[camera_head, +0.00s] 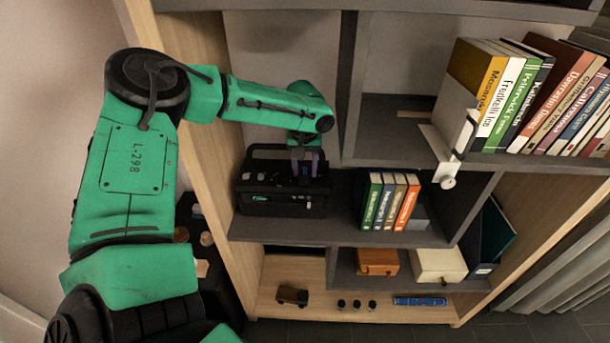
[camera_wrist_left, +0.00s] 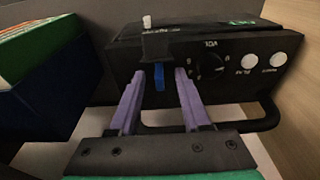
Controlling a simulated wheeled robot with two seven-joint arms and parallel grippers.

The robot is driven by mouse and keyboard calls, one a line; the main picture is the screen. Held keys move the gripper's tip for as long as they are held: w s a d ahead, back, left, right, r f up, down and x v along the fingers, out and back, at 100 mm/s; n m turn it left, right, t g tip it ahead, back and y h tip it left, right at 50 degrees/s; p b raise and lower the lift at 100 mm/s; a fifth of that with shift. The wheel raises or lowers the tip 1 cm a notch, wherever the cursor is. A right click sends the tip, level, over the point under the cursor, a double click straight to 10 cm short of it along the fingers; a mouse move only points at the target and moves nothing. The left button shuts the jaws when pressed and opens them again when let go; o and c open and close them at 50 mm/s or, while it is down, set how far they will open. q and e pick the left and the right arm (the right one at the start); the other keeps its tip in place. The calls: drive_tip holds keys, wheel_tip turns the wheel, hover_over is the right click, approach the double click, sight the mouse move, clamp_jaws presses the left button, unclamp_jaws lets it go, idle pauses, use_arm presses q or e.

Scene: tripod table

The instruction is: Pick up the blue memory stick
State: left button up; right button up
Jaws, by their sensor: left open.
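The blue memory stick (camera_wrist_left: 159,78) shows in the left wrist view as a small upright blue piece at the face of a black box-shaped device (camera_wrist_left: 225,58). My left gripper (camera_wrist_left: 160,84) is open, with one purple finger on each side of the stick and visible gaps between. In the head view my left gripper (camera_head: 304,167) reaches down at the right part of the black device (camera_head: 262,206) on the middle shelf. I cannot make out the stick there. Whether the stick is plugged in or only rests there is unclear. My right gripper is not in view.
Several upright books (camera_head: 388,203) stand right of the device; a green-and-blue pair (camera_wrist_left: 40,70) is close in the wrist view. A wooden side panel (camera_head: 200,110) borders the device's left. Upper-shelf books (camera_head: 540,100) stand at right. The shelf overhead limits room.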

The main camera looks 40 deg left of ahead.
use_arm(q)
drive_tip(key=shift+w+a+f, duration=0.1)
drive_tip(key=shift+w+f, duration=0.05)
drive_tip(key=shift+f, duration=0.5)
clamp_jaws()
drive_tip(key=shift+r, duration=0.15)
